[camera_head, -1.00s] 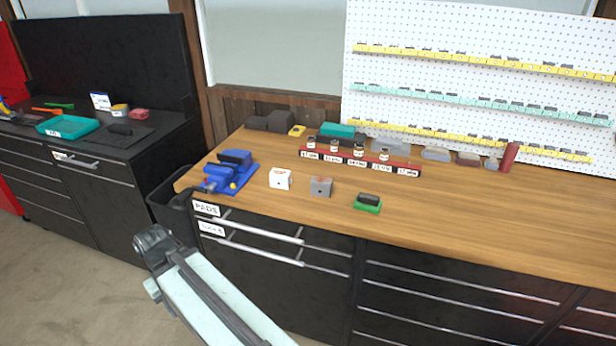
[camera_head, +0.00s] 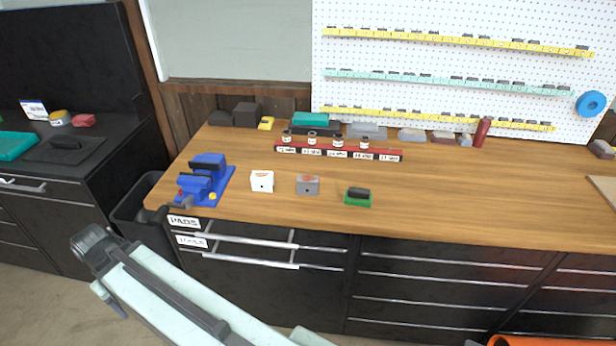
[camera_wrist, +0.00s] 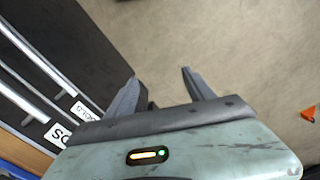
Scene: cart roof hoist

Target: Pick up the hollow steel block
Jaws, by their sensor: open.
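The grey steel block (camera_head: 307,185), with a dark hole in its front and a reddish mark on top, sits on the wooden bench top near the front edge. A white block (camera_head: 262,181) with a similar small hole stands just left of it, apart. My gripper (camera_wrist: 158,76) is open and empty in the wrist view, with floor between its fingers and drawer fronts to the left. The steel block is not in the wrist view. In the head view my arm reaches up at lower left, below bench level; I cannot make out the fingers there.
A blue vise (camera_head: 205,178) stands left on the bench. A green block with a dark top (camera_head: 358,197) lies right of the steel block. A red rack (camera_head: 338,152) with small jars is behind. Drawer handles (camera_head: 250,241) project in front. The right bench top is mostly clear.

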